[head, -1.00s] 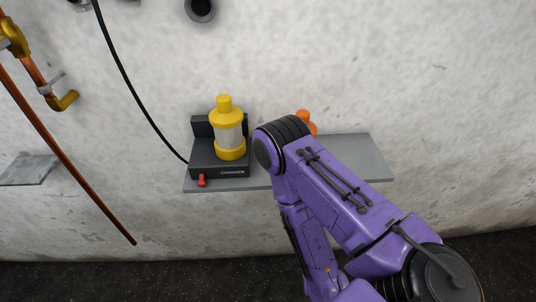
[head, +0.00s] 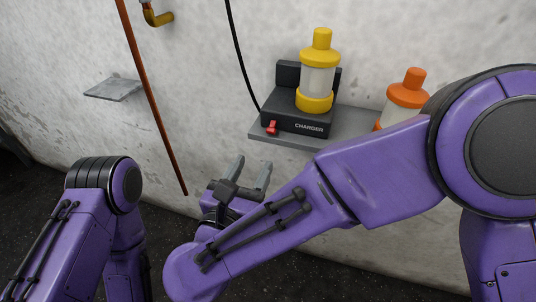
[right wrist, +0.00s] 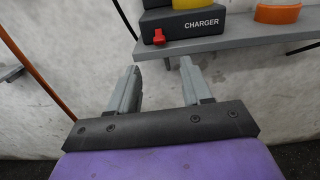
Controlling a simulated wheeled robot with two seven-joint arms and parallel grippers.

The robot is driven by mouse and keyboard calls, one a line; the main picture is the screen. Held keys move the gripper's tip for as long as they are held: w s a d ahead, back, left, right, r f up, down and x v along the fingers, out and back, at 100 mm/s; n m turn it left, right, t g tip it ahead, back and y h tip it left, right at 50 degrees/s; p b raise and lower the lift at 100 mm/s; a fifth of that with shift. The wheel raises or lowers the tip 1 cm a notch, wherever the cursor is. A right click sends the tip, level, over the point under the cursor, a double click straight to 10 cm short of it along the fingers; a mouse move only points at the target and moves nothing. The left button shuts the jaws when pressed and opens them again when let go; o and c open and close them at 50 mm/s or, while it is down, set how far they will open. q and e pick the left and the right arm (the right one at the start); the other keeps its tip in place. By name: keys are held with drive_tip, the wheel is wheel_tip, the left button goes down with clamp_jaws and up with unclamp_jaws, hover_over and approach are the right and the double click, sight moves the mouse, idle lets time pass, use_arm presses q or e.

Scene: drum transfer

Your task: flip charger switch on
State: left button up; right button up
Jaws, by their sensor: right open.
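The black charger (head: 296,112) sits on the grey shelf at the wall, its label facing me. Its red switch (head: 272,128) is at the front left corner; it also shows in the right wrist view (right wrist: 159,37). I cannot tell its setting for sure. A yellow lantern-like canister (head: 317,78) stands upright in the charger. My right gripper (head: 250,171) is open and empty, below and a little left of the switch, apart from it. Its two fingers (right wrist: 158,80) point toward the charger. My left arm shows at lower left, but its gripper is not visible.
The grey shelf (head: 358,122) also holds an orange canister (head: 405,95), partly hidden by my right arm. A black cable (head: 238,55) runs down to the charger. A copper pipe (head: 150,95) and a small empty shelf (head: 113,89) are to the left.

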sight(270, 132)
drive_tip(key=p+x, duration=0.2)
drive_tip(key=x, duration=0.7)
drive_tip(key=shift+w+r, duration=0.1)
drive_tip(key=shift+w, duration=0.15)
drive_tip(key=shift+w+d, duration=0.15)
drive_tip(key=shift+w, duration=0.3)
clamp_jaws()
